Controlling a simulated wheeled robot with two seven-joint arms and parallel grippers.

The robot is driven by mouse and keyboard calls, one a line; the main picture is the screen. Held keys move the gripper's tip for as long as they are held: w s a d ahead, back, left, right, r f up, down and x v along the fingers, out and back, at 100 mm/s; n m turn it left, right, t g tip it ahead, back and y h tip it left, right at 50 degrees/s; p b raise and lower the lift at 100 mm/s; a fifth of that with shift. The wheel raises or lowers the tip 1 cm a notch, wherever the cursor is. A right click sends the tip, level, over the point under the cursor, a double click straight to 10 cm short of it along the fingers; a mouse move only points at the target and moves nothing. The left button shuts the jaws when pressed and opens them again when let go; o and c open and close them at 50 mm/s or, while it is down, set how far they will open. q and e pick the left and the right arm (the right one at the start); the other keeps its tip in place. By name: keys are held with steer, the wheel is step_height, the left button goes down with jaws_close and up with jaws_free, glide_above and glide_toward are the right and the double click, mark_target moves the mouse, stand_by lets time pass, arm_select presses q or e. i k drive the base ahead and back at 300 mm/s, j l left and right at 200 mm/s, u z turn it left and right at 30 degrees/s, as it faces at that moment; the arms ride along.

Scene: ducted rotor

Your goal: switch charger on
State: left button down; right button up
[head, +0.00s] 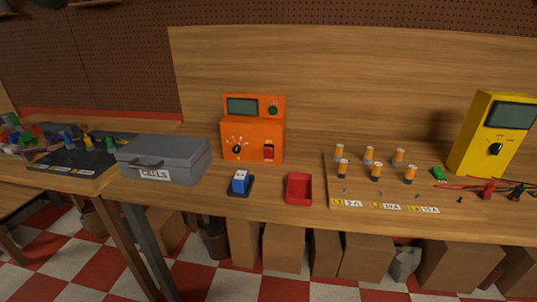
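The charger is most likely the orange box (252,129) at the back of the wooden bench, left of centre. Its upper part has a dark grey-green screen (242,106) and a small dark green round part (273,111). On its lower front are a black dial (237,149) with marks around it and a red switch (268,152) at the right. The screen shows no readable text. The switch is too small to tell its position. Neither of my grippers is in view.
A grey case labelled CELLS (165,157) stands left of the charger. A blue block on a black base (240,183) and a red tray (299,189) lie in front. Several orange cylinders stand on a board at right, beside a yellow meter (494,133).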

mark_target(267, 150)
steer(key=k+l+z, duration=0.2)
steer(key=l+z, duration=0.15)
steer(key=k+l+z, duration=0.1)
steer(key=l+z, duration=0.3)
